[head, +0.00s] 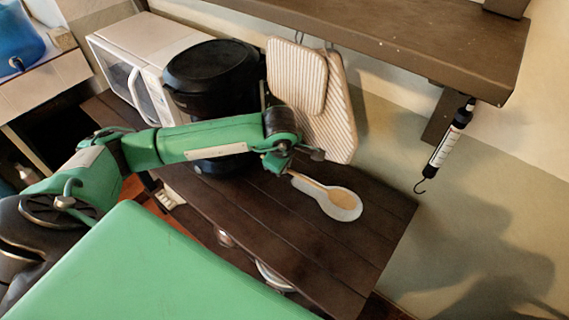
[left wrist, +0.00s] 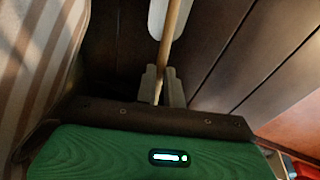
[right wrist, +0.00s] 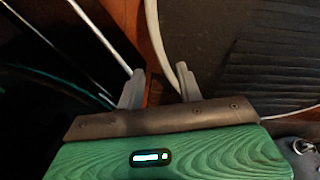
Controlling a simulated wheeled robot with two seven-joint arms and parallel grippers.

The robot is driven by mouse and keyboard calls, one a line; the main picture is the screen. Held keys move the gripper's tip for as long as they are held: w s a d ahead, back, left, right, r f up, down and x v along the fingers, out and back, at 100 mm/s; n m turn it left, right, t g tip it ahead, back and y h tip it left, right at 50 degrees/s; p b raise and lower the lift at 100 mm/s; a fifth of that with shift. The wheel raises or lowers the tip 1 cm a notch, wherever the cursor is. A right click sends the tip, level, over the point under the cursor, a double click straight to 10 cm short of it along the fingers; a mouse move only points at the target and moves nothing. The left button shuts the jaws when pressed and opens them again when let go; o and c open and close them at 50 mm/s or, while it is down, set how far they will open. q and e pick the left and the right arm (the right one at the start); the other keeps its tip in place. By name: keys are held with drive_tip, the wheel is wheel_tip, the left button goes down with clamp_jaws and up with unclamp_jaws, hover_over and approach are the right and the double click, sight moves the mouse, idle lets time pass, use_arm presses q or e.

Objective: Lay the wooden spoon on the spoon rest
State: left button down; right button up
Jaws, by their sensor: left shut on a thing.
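The wooden spoon (head: 325,192) has its bowl over the white spoon rest (head: 352,213) on the dark wooden table. The bowl lies within the rest's outline; I cannot tell whether it touches. My left gripper (head: 285,165) is at the handle end, beside the rest's narrow end. In the left wrist view, the left gripper (left wrist: 161,82) is shut on the spoon handle (left wrist: 172,35), with part of the spoon rest (left wrist: 156,20) beneath. My right gripper (right wrist: 158,83) shows only in the right wrist view, with its fingers apart and nothing clearly held between them.
A black pot-like appliance (head: 212,75) and a white microwave (head: 140,60) stand behind my left arm. Striped boards (head: 325,120) hang at the table's back. A brown shelf (head: 430,45) juts out above, with a hanging scale (head: 450,140). The table's right part (head: 375,245) is clear.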

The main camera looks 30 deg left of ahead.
use_arm(q)
drive_tip(key=shift+f+b, duration=0.6)
drive_tip(key=shift+b, duration=0.1)
drive_tip(key=c, duration=1.4)
unclamp_jaws()
drive_tip(key=shift+c, duration=0.2)
wheel_tip(320, 180, up, 8)
drive_tip(key=p, duration=0.3)
